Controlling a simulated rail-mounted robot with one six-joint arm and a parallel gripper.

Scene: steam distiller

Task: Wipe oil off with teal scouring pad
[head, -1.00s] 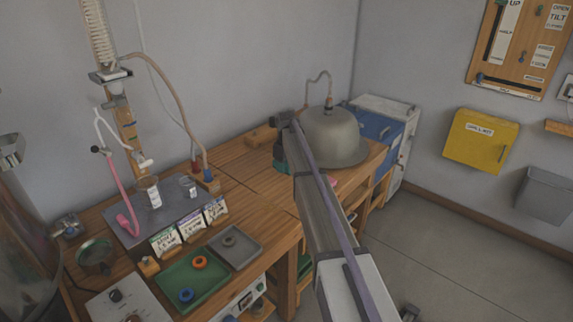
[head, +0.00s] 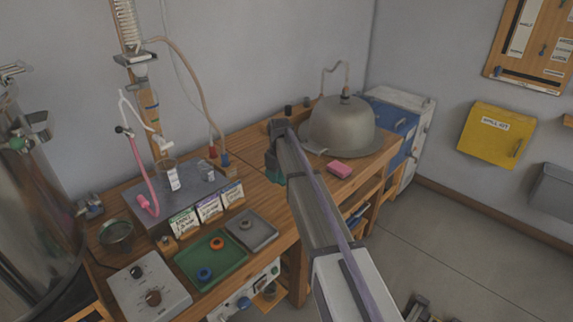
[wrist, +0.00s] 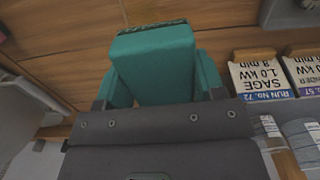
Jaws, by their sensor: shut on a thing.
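The teal scouring pad (wrist: 155,62) is a block with a dark, rough strip along its far edge in the wrist view. My gripper (wrist: 160,88) is shut on it, with teal fingers on both sides. In the head view my gripper (head: 273,172) is low over the wooden bench (head: 255,196), left of the metal dome. The pad is mostly hidden there by my arm. I cannot tell whether the pad touches the bench top. I cannot make out any oil in these views.
A metal dome (head: 342,128) and a pink sponge (head: 340,169) are right of my gripper. Label cards (head: 209,207), a green tray (head: 211,261) and a grey tray (head: 251,230) are to its left. Glassware stands on a grey plate (head: 197,191). Bare wood lies between.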

